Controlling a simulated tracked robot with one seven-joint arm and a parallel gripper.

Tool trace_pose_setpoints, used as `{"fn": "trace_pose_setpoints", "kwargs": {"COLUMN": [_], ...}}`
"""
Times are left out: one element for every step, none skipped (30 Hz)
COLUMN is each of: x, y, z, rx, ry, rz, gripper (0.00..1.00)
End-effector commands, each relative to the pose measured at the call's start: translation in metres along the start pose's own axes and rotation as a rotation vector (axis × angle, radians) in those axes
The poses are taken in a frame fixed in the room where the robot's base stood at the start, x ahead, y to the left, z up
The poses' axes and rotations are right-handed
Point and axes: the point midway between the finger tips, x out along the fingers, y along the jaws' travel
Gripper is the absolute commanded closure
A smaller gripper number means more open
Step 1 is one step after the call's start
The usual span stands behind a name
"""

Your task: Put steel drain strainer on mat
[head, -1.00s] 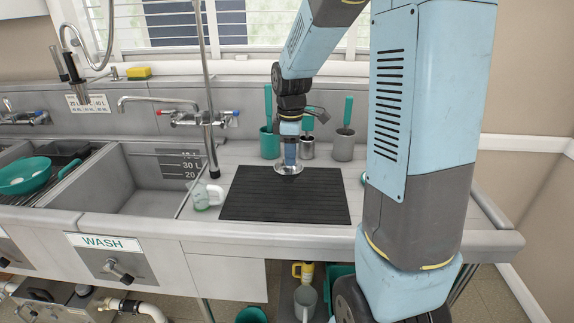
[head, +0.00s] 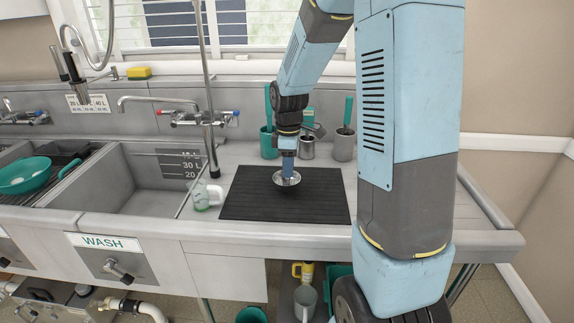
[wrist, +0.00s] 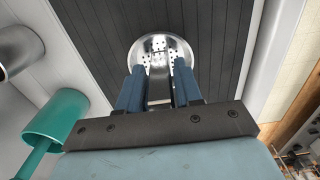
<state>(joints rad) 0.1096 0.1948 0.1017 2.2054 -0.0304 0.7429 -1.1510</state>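The steel drain strainer (head: 287,180) is a round, shiny, perforated metal dish. It is at my gripper's fingertips, over the middle of the black ribbed mat (head: 250,203). In the wrist view the strainer (wrist: 160,50) shows between and beyond the two blue fingers of my gripper (wrist: 160,82), with the mat (wrist: 95,22) behind it. My gripper (head: 288,172) points down and is closed on the strainer's middle part. I cannot tell whether the strainer touches the mat or hangs just above it.
Behind the mat stand a green cup (head: 268,145), a steel cup (head: 307,150) and a grey cup (head: 343,146), with brush handles. A white-and-green jug (head: 206,194) stands left of the mat beside the sink basin (head: 135,185). The mat's front and right areas are clear.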

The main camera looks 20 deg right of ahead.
Motion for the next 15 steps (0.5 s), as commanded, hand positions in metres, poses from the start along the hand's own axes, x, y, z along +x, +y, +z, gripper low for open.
{"fn": "trace_pose_setpoints", "kwargs": {"x": [-0.0002, -0.0002, -0.0002, -0.0003, -0.0003, -0.0003, -0.0003, -0.0003, -0.0003, -0.0003, -0.0003, -0.0004, -0.0009, -0.0017, -0.0035], "y": [0.0000, 0.0000, 0.0000, 0.0000, 0.0000, 0.0000, 0.0000, 0.0000, -0.0001, -0.0001, -0.0001, -0.0001, -0.0001, 0.0000, 0.0001], "z": [-0.0001, -0.0001, -0.0001, -0.0001, -0.0001, -0.0002, -0.0002, -0.0002, -0.0003, -0.0003, -0.0003, -0.0003, -0.0003, -0.0004, -0.0005], "rx": [0.000, 0.000, 0.000, 0.000, 0.000, 0.000, 0.000, 0.000, 0.000, 0.000, 0.000, 0.000, 0.000, -0.001, -0.001], "ry": [0.000, 0.000, 0.000, 0.000, 0.000, 0.000, 0.000, 0.000, 0.000, 0.000, 0.000, 0.000, 0.000, 0.000, 0.001], "rz": [0.000, 0.000, 0.000, 0.000, 0.000, 0.000, 0.000, 0.000, 0.000, 0.000, 0.000, 0.000, 0.001, 0.001, 0.001], "gripper": [0.60, 0.57, 0.53, 0.51, 0.48, 0.45, 0.45, 0.45, 0.45, 0.45, 0.45, 0.45, 0.45, 0.45, 0.45]}}
